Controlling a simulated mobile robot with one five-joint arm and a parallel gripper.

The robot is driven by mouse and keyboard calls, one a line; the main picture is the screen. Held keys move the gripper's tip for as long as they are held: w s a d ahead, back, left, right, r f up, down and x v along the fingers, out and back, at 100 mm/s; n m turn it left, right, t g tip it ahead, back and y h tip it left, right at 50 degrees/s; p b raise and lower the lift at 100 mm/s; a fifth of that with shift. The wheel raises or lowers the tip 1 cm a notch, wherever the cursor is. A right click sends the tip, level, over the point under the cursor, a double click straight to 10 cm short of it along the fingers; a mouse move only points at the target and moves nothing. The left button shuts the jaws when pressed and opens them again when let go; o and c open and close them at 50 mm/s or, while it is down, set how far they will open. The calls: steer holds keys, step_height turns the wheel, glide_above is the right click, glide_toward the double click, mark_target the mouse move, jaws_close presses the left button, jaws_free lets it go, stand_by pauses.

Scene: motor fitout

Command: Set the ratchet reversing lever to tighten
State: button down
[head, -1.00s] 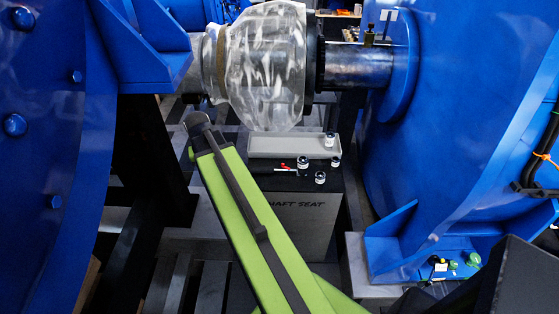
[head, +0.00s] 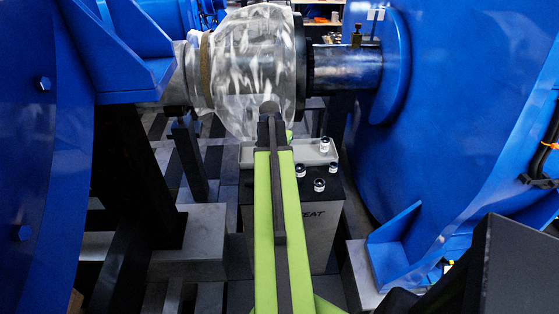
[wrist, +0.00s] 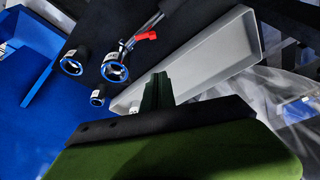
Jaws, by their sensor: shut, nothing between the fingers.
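The ratchet (wrist: 128,45) lies on a dark surface near the top of the wrist view. It has a silver head and a dark handle running up out of frame. Its red reversing lever (wrist: 146,36) sticks out toward the grey tray; I cannot tell which way it is set. My gripper (wrist: 157,90) is shut and empty, below the ratchet in that picture and apart from it. In the head view my arm hides the ratchet and the gripper's fingertips.
Several blue-ringed sockets stand near the ratchet, one of them beside its head (wrist: 115,66). A grey tray (wrist: 190,65) lies alongside; in the head view it holds a socket (head: 325,145). A plastic-wrapped shaft part (head: 250,75) and large blue housings (head: 450,120) surround the block.

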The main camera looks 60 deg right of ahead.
steer(key=b+x, duration=0.4)
steer(key=x, duration=0.1)
steer(key=b+x, duration=0.5)
steer(key=shift+s+a+f, duration=0.1)
steer(key=shift+a, duration=0.15)
steer(key=shift+s+a+r+p, duration=0.15)
steer(key=shift+a+r+p, duration=0.15)
steer(key=shift+a, duration=0.6)
steer(key=shift+s+a+r+p, duration=0.15)
steer(key=shift+a+p, duration=0.1)
steer(key=shift+a, duration=0.7)
